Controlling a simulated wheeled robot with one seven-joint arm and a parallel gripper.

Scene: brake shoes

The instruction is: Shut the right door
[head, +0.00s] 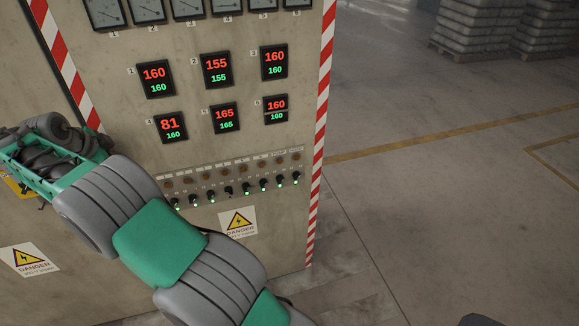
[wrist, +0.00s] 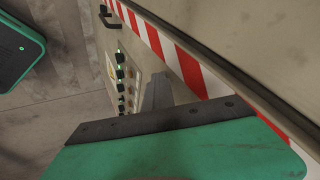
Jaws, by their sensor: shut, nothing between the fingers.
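The right door (head: 225,130) is a beige cabinet panel with gauges, red and green number displays and a row of lit switches. Red and white stripes run down both its sides. A dark seam runs along its left edge; I cannot tell if it stands slightly open. In the wrist view, the door (wrist: 135,60) shows with its switches, a dark handle (wrist: 108,17) and its striped edge. My gripper (wrist: 157,92) is shut and empty, its grey fingers close to the striped edge; I cannot tell if they touch. In the head view my arm crosses low in front of the door, hiding part of it.
A beige panel (head: 30,130) with a danger label (head: 28,259) lies left of the seam. Open concrete floor (head: 450,210) with yellow lines lies to the right. Stacked sacks on pallets (head: 478,25) stand far back.

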